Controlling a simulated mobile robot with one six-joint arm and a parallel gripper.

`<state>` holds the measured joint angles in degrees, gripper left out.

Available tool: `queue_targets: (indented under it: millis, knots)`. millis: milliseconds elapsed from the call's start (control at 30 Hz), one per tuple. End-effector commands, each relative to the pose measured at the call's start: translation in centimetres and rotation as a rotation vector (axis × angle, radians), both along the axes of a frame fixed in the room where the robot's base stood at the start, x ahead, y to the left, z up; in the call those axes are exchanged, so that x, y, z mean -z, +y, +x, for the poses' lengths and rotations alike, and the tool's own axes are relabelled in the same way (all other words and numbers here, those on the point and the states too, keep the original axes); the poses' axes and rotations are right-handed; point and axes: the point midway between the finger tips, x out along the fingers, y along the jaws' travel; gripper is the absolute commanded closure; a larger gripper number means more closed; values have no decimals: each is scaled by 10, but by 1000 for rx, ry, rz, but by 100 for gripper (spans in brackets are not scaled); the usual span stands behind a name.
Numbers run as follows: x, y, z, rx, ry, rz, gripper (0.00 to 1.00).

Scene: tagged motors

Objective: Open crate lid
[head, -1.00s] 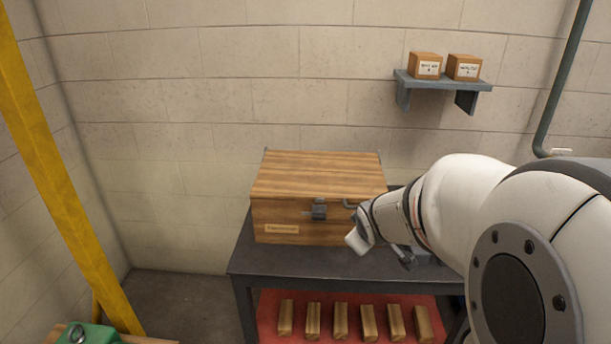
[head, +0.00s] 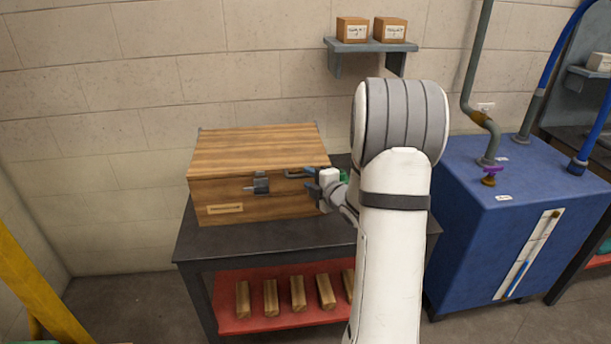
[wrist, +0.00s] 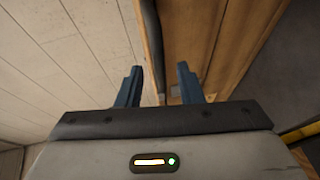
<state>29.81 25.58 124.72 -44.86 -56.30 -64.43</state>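The wooden crate (head: 215,195) stands on the dark table, and its lid (head: 258,148) is shut. A grey latch (head: 261,184) is at the middle of its front, with a dark handle (head: 298,174) to the right of it. My gripper (head: 310,182) is at the right end of the crate's front, its fingers pointing left, close to the handle. In the wrist view my gripper (wrist: 158,86) has its two blue-grey fingers apart, with the crate's wood (wrist: 195,40) beyond them. I cannot tell whether a finger touches the crate or handle.
The dark table (head: 260,240) has a red lower shelf (head: 255,322) with several wooden blocks. A wall shelf (head: 370,46) holds two small boxes. A blue cabinet (head: 470,230) with pipes stands to the right. The wall is close behind the crate.

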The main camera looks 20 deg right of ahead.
Motion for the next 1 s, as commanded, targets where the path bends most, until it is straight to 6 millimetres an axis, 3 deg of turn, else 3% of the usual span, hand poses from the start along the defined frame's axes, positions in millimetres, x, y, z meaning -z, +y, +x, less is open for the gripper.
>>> queue_targets:
  millis: [233, 567, 1000]
  knots:
    - [5, 4, 29, 0, 1, 0, 67]
    - [6, 5, 33, 1, 0, 1, 67]
    - [6, 5, 33, 0, 1, 1, 100]
